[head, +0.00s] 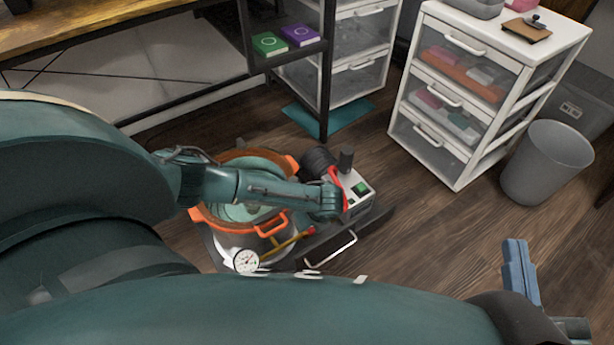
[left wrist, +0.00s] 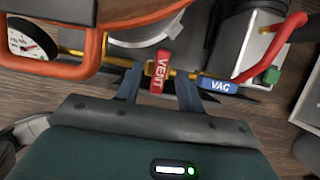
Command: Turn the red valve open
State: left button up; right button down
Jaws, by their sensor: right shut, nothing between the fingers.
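The red valve handle marked VENT (left wrist: 158,78) shows in the left wrist view, on a brass pipe in front of the pot. My left gripper (left wrist: 160,92) is open, with one finger on each side of the handle and a gap visible on both sides. A blue handle marked VAC (left wrist: 219,86) sits just right of the right finger. In the head view my left forearm reaches over the pot and pump, and the left fingers are hidden. My right gripper (head: 520,268) is shut and empty at the lower right, far from the valve.
The pot has an orange rim (head: 203,218) and a dial gauge (head: 246,261). A pump (head: 358,190) with a green switch and a red hose (left wrist: 270,52) stands beside it. White drawers (head: 440,145) and a grey bin (head: 547,165) stand at right. Wooden floor between is clear.

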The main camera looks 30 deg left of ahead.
pick_arm(q)
jog(key=shift+b+x, duration=0.3)
jog(key=shift+x, duration=0.7)
grip_shut()
